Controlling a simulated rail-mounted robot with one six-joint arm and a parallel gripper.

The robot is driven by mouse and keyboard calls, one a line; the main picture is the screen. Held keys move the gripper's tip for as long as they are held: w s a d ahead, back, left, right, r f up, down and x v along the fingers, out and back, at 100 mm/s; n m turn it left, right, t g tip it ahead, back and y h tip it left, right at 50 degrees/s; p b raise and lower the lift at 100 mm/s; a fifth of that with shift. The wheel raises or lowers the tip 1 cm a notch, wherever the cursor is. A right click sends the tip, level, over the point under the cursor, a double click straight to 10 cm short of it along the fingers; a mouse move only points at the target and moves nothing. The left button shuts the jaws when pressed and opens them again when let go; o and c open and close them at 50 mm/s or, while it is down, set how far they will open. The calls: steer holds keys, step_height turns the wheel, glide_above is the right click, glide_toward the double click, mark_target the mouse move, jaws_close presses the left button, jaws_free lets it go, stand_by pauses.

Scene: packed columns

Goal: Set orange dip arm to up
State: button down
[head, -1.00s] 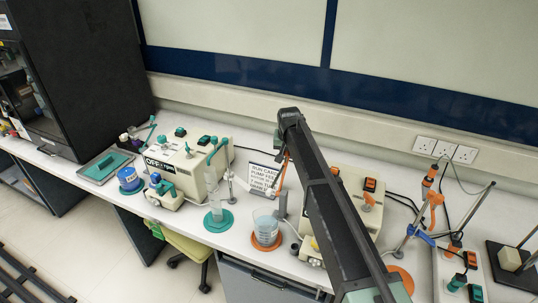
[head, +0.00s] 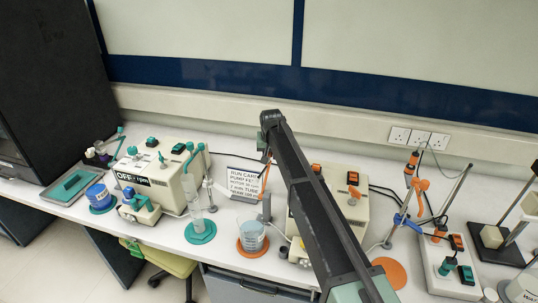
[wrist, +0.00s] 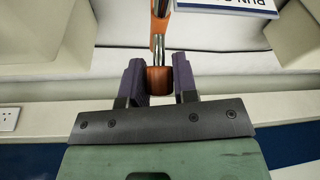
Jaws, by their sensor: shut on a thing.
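The orange dip arm (head: 266,177) stands steeply upright behind the beaker, beside the right-hand cream pump box, with its top close to my arm's end. In the wrist view the orange arm (wrist: 158,80) enters between the fingers, with a metal rod section above its gripped end. My gripper (wrist: 158,78) is shut on this orange end, a dark finger on each side. In the head view the gripper (head: 262,147) is small and mostly hidden by my own arm. A beaker of bluish liquid (head: 251,232) stands on an orange mat (head: 246,252) in front of the dip arm.
A white printed card (head: 243,183) stands just left of the dip arm. A teal-fitted pump box (head: 165,178) and a cylinder on a teal base (head: 200,232) stand further left. Stands and a switch box (head: 447,270) crowd the right. The wall (head: 220,118) is close behind.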

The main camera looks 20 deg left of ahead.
steer(key=c, duration=0.9)
jaws_free()
steer(key=shift+w+d+f, duration=0.1)
steer(key=shift+d, duration=0.05)
steer(key=shift+c, duration=0.2)
steer(key=a+p+v, duration=0.1)
steer(key=p+v, duration=0.9)
steer(key=shift+d+r, duration=0.45)
